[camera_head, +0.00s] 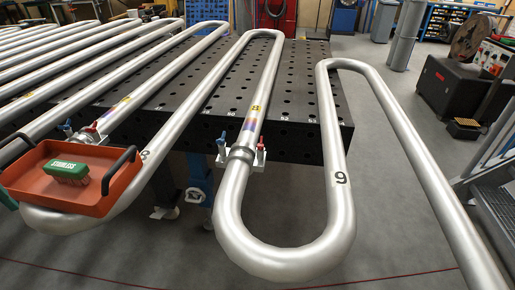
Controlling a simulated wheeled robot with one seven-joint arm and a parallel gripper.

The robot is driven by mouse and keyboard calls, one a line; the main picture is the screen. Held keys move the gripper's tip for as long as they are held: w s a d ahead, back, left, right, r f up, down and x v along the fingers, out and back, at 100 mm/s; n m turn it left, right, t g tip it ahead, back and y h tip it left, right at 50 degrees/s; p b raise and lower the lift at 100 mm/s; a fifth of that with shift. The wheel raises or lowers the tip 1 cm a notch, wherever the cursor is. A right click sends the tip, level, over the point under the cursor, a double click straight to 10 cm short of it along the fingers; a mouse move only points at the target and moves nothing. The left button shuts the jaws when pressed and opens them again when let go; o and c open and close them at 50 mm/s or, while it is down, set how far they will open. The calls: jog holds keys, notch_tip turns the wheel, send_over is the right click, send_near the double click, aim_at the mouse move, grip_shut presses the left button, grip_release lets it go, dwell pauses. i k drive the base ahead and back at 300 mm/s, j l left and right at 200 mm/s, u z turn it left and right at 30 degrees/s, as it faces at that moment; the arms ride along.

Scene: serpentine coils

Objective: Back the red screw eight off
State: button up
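A clamp (240,153) grips the silver pipe near the table's front edge. It has a red screw (261,147) on its right and a blue screw (221,140) on its left. A small yellow tag (255,109) sits on the pipe above it and seems to read 8. A second clamp farther left has another red screw (92,127) and a blue screw (67,126). The pipe bend to the right carries a 9 (341,179); a mark on the left bend (145,155) looks like an 8. My gripper does not show.
An orange tray (100,203) with black handles holds a green brush (67,171) and covers part of the left bend. The black perforated table (300,110) lies beneath the pipes. Pipe bends overhang its front edge. Grey floor (390,235) is open between the right-hand pipes.

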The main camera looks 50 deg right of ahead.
aim_at(260, 146)
jog(key=z, duration=1.5)
jog(key=i+l, duration=0.05)
jog(key=i, duration=0.05)
